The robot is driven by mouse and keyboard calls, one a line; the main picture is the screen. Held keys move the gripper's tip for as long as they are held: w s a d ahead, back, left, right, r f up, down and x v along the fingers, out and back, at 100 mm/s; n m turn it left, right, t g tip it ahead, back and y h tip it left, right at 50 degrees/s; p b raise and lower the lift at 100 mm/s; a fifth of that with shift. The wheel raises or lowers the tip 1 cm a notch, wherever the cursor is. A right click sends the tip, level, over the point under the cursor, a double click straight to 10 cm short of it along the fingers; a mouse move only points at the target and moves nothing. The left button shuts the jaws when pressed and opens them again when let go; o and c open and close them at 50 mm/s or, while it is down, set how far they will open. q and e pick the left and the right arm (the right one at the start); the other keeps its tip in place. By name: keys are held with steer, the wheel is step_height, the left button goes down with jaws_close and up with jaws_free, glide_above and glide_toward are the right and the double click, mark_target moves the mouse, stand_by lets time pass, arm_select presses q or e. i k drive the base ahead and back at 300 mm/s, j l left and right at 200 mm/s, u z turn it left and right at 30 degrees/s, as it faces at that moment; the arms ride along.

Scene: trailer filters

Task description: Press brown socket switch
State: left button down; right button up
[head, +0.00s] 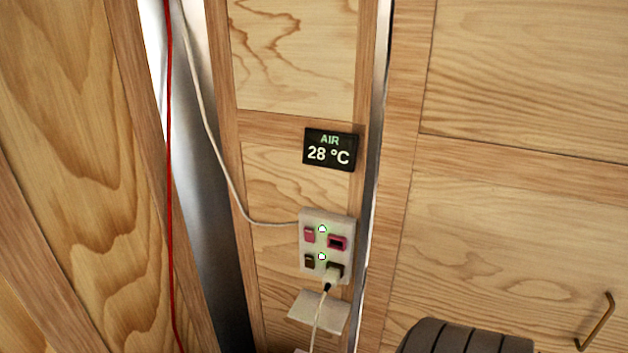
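A pale socket panel (325,246) is fixed to the narrow wooden wall strip, a little below the middle of the head view. The brown socket switch (309,261) is at its lower left, beside a small lit indicator (321,257). A red switch (309,234) sits above it, next to another lit indicator (322,229). A red socket (338,243) is at the upper right. A white plug (331,279) sits in the dark socket at the lower right. Neither gripper is in view, and nothing covers the brown switch.
A black display (330,149) above the panel reads AIR 28 °C. A white cable (215,150) runs to the panel, and a red cable (169,190) hangs at left. A pale plate (318,311) lies below the panel. A bronze handle (597,320) is at lower right.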

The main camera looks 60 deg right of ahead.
mark_target(309, 261)
steer(key=z, duration=1.85)
